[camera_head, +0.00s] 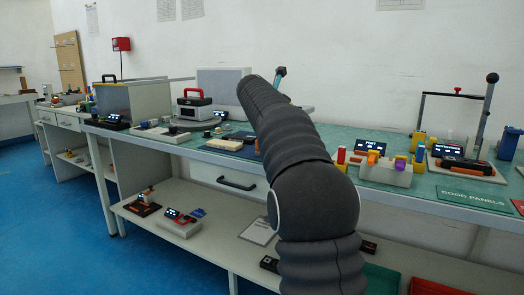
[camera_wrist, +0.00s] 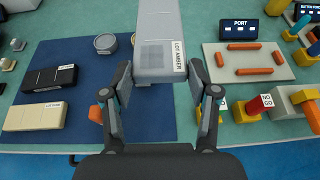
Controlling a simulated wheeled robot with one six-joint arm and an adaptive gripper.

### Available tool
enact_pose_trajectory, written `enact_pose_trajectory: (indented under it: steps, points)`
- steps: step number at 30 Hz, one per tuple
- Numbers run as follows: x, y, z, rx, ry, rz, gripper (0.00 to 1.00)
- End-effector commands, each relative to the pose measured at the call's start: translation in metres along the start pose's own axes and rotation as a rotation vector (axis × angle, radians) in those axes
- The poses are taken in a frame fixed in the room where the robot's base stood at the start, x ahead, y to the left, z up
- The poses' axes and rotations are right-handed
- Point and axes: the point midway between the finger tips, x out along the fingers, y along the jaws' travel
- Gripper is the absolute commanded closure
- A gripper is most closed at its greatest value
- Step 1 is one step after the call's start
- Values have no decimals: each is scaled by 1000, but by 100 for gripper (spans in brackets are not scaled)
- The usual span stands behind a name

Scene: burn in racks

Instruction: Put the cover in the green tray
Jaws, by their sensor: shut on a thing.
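In the wrist view, a grey block-like cover (camera_wrist: 162,48) with a white "LOT AMBER" label sits between the fingers of my gripper (camera_wrist: 162,82). The fingers are shut on its two sides. It is over the blue mat (camera_wrist: 90,75); I cannot tell how far above. Two similar covers, one black (camera_wrist: 50,78) and one cream (camera_wrist: 36,116), lie on the mat at the left. In the head view, a green tray (camera_head: 381,280) stands on the lower shelf, partly hidden by my arm. My arm hides the gripper and held cover there.
A red tray (camera_head: 436,287) stands right of the green one. A green "GOOD PANELS" area (camera_head: 474,195) lies on the bench at right. A port fixture (camera_wrist: 245,62) with orange bars and several coloured gauge blocks stand right of the mat. Two round grey pieces lie near the mat's top.

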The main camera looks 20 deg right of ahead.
Motion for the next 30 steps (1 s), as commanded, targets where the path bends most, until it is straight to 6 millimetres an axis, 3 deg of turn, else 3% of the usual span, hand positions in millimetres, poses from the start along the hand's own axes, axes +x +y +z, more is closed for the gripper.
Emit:
enact_pose_trajectory:
  steps: [3, 7, 21, 30]
  points:
    - [23, -3, -19, -4, 6, 20, 87]
    - [33, 4, -29, -4, 8, 31, 87]
    - [60, 92, -74, -5, 8, 32, 87]
    - [67, 114, -86, -4, 8, 31, 87]
